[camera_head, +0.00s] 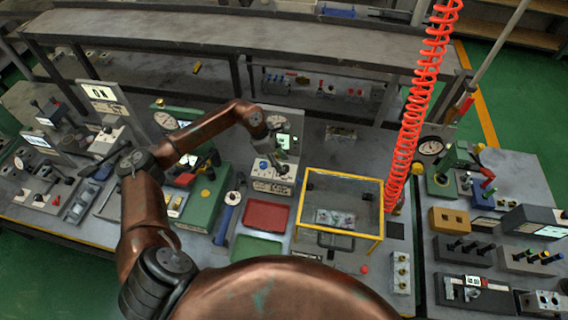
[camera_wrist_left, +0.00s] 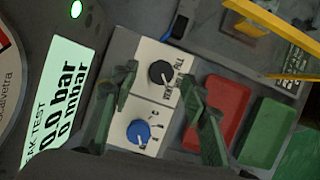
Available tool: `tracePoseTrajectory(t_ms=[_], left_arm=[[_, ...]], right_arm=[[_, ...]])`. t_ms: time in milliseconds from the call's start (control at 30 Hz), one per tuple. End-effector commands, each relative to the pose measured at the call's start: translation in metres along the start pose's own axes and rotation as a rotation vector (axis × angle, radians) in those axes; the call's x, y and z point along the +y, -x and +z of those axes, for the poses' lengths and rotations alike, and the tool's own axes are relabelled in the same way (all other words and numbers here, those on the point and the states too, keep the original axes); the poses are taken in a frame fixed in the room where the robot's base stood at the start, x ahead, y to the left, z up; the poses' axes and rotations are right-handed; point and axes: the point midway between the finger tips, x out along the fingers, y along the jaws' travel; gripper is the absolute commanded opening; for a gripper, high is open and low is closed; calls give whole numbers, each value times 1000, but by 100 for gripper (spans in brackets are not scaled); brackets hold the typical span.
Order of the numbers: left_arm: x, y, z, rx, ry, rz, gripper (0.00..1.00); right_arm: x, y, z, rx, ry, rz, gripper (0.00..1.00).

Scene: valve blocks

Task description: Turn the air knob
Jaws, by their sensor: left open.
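A white control panel (camera_wrist_left: 150,105) carries a black knob (camera_wrist_left: 160,73) and a blue knob (camera_wrist_left: 138,131). The lettering beside the black knob is only partly legible, and I cannot read which knob is marked air. In the head view the blue knob (camera_head: 263,165) and black knob (camera_head: 283,169) sit at the middle of the bench. My left gripper (camera_head: 279,154) is just above the panel. In the left wrist view its green fingers (camera_wrist_left: 162,108) are spread on either side of the panel, open and empty. My right gripper is not in view.
A lit display (camera_wrist_left: 55,110) reads 0.0 bar and 0 mbar beside the panel. A red tray (camera_head: 267,215) and a green tray (camera_head: 256,249) lie in front. A yellow-framed box (camera_head: 341,175) and a hanging red coiled hose (camera_head: 408,140) stand to the right.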

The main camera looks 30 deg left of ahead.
Motion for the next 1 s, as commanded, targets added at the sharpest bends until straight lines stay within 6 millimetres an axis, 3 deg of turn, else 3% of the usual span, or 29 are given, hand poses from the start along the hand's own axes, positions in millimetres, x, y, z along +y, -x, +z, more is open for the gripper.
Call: tracePoseTrajectory(t_ms=[200, 467, 1000], left_arm=[[0, -16, 1, -1, -2, 0, 41], [0, -17, 1, 0, -2, 0, 41], [1, -17, 1, -1, -2, 0, 4]], right_arm=[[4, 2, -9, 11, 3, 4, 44], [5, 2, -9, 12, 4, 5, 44], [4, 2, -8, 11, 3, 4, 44]])
